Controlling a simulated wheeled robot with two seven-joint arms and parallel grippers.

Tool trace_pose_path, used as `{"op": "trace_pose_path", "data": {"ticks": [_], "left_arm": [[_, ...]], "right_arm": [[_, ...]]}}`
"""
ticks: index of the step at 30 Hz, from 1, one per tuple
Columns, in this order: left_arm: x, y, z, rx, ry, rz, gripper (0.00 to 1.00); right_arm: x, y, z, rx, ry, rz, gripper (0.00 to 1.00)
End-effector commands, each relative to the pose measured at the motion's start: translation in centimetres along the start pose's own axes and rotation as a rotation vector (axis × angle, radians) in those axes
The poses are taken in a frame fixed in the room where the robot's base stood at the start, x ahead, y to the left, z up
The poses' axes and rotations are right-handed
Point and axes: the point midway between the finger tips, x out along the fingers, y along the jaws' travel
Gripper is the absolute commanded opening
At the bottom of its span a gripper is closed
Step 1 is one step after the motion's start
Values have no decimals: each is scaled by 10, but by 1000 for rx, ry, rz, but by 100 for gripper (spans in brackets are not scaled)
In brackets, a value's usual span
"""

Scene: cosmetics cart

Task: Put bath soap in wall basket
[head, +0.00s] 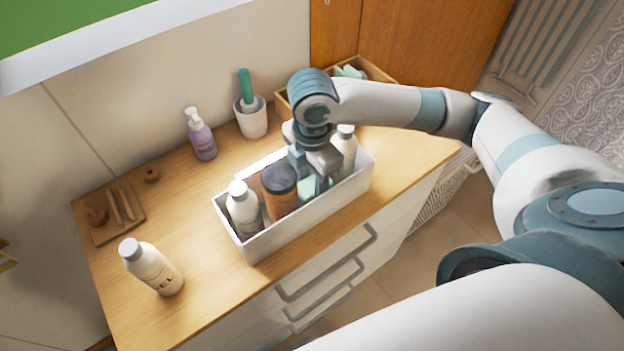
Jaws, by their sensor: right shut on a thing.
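My right gripper (318,178) reaches down into a white open box (302,225) on the wooden counter. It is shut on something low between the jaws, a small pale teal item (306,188). The fingers and box wall hide most of it, so I cannot tell for sure that it is the bath soap. In the box, a brown jar with a dark lid (279,192) and a white bottle (243,208) stand left of the gripper. Another white bottle (346,150) stands right of it. No wall basket shows clearly. My left gripper is out of view.
A white bottle (153,268) stands at the counter's front left. A purple pump bottle (201,135), a white cup (252,122) with a green-handled brush and a wooden crate (375,70) are along the back. A small wooden tray (116,214) lies left. The counter between is clear.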

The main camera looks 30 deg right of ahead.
Motion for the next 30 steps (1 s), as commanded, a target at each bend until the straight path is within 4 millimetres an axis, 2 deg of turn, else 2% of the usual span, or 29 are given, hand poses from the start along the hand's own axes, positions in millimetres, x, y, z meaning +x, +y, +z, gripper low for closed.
{"op": "trace_pose_path", "data": {"ticks": [3,4,6,20,26,30], "left_arm": [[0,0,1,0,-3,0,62],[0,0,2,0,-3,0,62],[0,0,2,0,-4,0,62],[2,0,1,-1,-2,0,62],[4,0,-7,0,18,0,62],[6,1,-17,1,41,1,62]], "right_arm": [[0,0,0,0,0,1,15],[0,0,0,0,0,0,46],[0,0,0,0,0,0,57],[-6,1,0,0,-1,3,57],[-28,1,0,-1,0,5,57],[-52,2,0,-2,0,6,57]]}}
